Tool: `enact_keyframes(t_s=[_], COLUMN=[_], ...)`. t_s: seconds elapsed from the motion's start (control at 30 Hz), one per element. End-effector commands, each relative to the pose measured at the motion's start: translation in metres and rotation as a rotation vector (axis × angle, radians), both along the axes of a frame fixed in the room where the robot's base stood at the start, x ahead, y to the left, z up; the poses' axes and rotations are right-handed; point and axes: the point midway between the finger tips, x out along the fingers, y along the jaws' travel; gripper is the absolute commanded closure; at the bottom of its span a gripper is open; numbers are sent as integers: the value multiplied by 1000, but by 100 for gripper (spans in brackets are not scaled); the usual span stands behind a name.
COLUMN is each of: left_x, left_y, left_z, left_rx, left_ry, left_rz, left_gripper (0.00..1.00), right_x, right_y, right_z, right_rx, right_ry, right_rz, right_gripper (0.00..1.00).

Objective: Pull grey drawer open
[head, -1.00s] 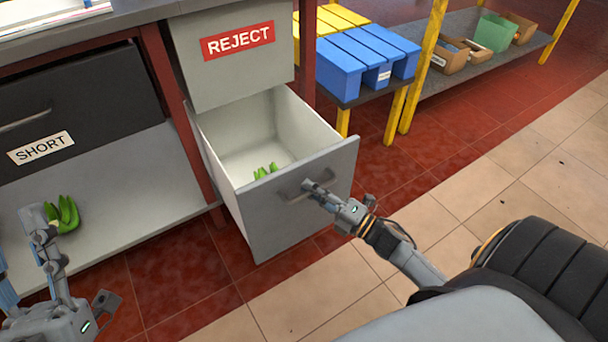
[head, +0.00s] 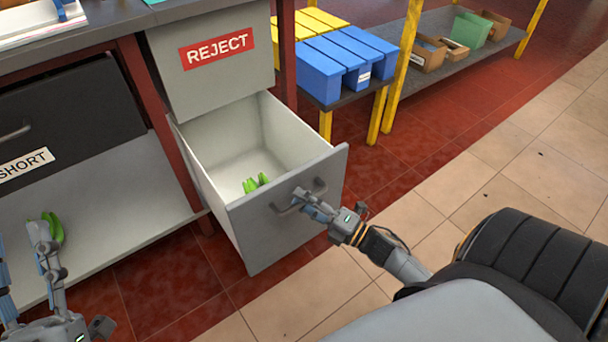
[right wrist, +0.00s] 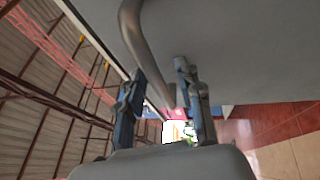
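The grey drawer (head: 262,229) under the REJECT front is pulled out, and its inside shows. Several small green pods (head: 256,184) lie in it. A metal bar handle (head: 317,187) is on its front and also shows in the right wrist view (right wrist: 145,45). My left gripper (head: 20,238) is at the left edge, fingers apart and empty, in front of the lower shelf.
Above the drawer is a closed grey front with a REJECT label (head: 217,48). A dark drawer (head: 65,115) marked SHORT is at left, with green pods (head: 54,228) on the shelf below. Blue bins (head: 345,62) stand on a rack behind.

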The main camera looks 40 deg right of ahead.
Motion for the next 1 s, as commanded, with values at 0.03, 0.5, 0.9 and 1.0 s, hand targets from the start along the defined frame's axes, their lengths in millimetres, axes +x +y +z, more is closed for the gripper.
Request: enact_keyframes(t_s=[0.03,0.5,0.9,1.0], left_x=[0,0,0,0], left_y=[0,0,0,0], left_z=[0,1,0,0], left_rx=[0,-1,-1,-1], left_ry=[0,-2,-2,-2], left_rz=[0,-1,-1,-1], left_gripper=[60,60,60,60], right_x=[0,-47,-105,-109], right_y=[0,-20,-44,-46], right_z=[0,-10,-20,-21], right_rx=[0,0,1,0], right_ry=[-1,4,1,0], right_rz=[0,-2,-1,-1], right_gripper=[64,64,64,64])
